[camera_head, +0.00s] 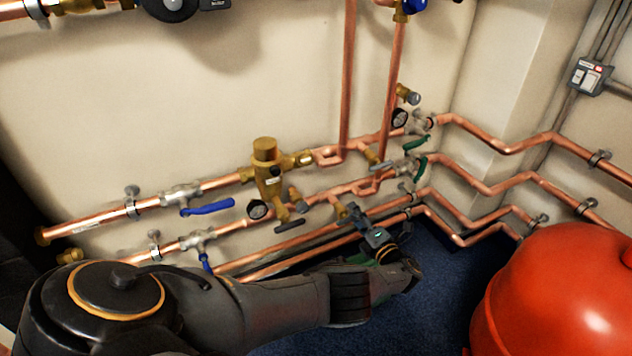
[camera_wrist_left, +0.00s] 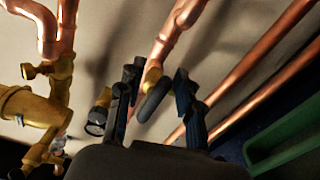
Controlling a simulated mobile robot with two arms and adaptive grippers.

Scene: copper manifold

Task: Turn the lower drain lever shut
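My left gripper (camera_head: 357,215) reaches in front of the lower copper pipes in the head view. It also shows in the left wrist view (camera_wrist_left: 158,75), its two dark fingers apart. Between them is a dark lever with a rounded end (camera_wrist_left: 153,102), on a brass drain valve (camera_wrist_left: 150,76) below a copper pipe. A gap shows beside the lever; I cannot tell whether a finger touches it. In the head view this brass valve (camera_head: 338,207) shows just left of the fingers, and its lever is mostly hidden by the gripper. My right gripper is not in view.
Another dark grey lever (camera_head: 290,226) sits to the left below a brass mixing valve (camera_head: 267,172). A grey lever (camera_head: 381,166) is on the upper pipe. Blue-handled valves (camera_head: 207,208) are further left. A red tank (camera_head: 560,295) stands at the right; blue floor (camera_head: 440,270) is clear.

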